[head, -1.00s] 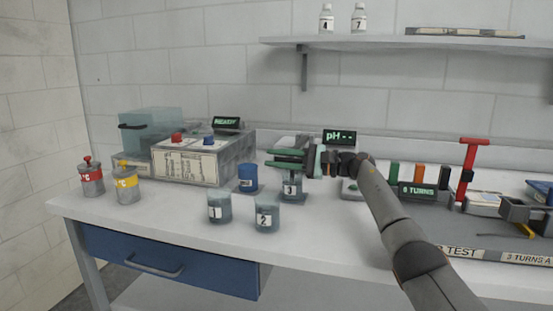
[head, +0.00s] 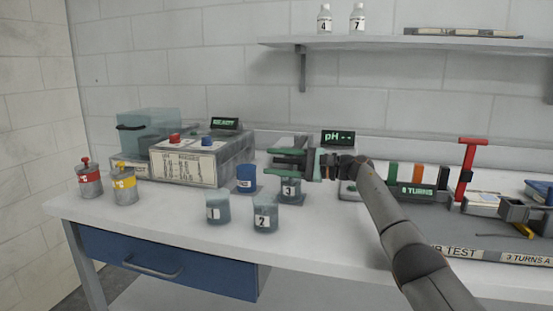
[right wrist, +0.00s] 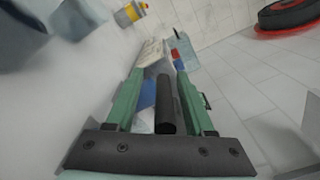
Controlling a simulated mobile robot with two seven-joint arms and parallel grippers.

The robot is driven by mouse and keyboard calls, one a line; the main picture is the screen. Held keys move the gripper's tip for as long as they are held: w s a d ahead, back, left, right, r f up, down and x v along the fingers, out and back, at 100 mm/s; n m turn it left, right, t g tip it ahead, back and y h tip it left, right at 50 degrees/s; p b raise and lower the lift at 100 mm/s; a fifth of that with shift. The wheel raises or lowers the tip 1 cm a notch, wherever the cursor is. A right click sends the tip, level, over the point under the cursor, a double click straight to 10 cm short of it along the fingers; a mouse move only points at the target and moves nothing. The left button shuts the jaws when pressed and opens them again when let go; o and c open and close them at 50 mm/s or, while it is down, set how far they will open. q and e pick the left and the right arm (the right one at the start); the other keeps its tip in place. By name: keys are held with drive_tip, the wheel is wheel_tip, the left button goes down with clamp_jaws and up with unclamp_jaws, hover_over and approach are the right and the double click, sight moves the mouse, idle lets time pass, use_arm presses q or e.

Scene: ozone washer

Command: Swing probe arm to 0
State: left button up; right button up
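My right gripper (head: 280,156) has green fingers spread apart and hangs over the bench, above beaker 3 (head: 290,190) and in front of the pH display (head: 338,138), which reads "pH --". In the right wrist view, a dark upright-looking rod (right wrist: 166,105) lies between the two fingers (right wrist: 160,92), with a gap on each side. I cannot tell whether this rod is part of the probe arm. The probe arm is otherwise not clearly visible in the head view, where my gripper covers that area. My left gripper is not in view.
Beakers 1 (head: 217,209) and 2 (head: 265,217) stand at the front, with a blue cup (head: 246,179) behind. The washer box (head: 200,158) and two canisters (head: 124,184) are at left. A tool board (head: 470,248) with a red T-handle (head: 467,170) is at right.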

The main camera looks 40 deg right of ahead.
drive_tip(key=shift+r, duration=0.15)
wheel_tip(320, 180, up, 3)
drive_tip(key=shift+f+p, duration=0.2)
drive_tip(key=shift+p, duration=0.15)
drive_tip(key=shift+s+a+r, duration=0.1)
drive_tip(key=shift+s+r, duration=0.1)
drive_tip(key=shift+r, duration=0.1)
use_arm(q)
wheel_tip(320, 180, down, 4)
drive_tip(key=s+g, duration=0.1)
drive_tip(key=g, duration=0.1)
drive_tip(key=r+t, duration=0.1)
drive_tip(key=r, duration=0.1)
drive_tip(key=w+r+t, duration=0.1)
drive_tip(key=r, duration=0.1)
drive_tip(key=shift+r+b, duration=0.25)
drive_tip(key=shift+b, duration=0.15)
use_arm(e)
drive_tip(key=s+a+r, duration=0.7)
drive_tip(key=s+r, duration=0.2)
drive_tip(key=s, duration=0.2)
drive_tip(key=shift+s+a+r, duration=0.15)
drive_tip(key=shift+a+r, duration=0.1)
drive_tip(key=shift+a, duration=0.1)
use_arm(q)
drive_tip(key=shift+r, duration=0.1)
